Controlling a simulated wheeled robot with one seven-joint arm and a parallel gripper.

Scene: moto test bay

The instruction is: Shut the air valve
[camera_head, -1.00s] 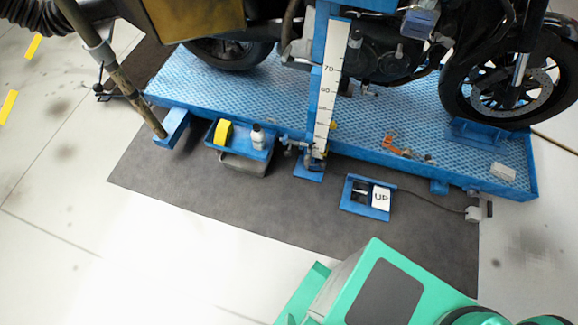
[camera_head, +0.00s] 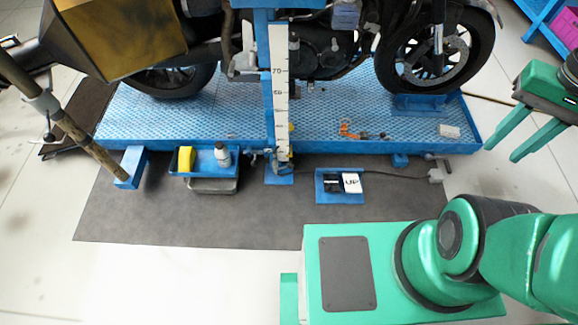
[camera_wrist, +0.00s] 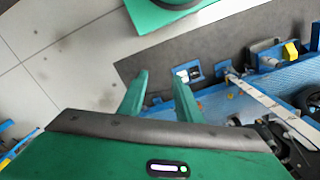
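A small metal fitting (camera_head: 262,155), which looks like the air valve, sits low beside the blue post at the front edge of the blue lift platform. It is too small to tell which way its handle points. My gripper (camera_head: 502,150) is at the right of the head view, its two green fingers apart with nothing between them. It is well to the right of the fitting. In the wrist view the open fingers (camera_wrist: 160,80) point toward the floor and mat, and I cannot make out the valve clearly there.
A motorcycle (camera_head: 320,45) stands on the platform (camera_head: 365,115). A ruler (camera_head: 279,85) runs up the post. A foot pedal marked UP (camera_head: 340,185) lies on the dark mat (camera_head: 240,215). A blue tray (camera_head: 205,165) holds a yellow item and a white bottle. A wooden-looking pole (camera_head: 90,150) stands left.

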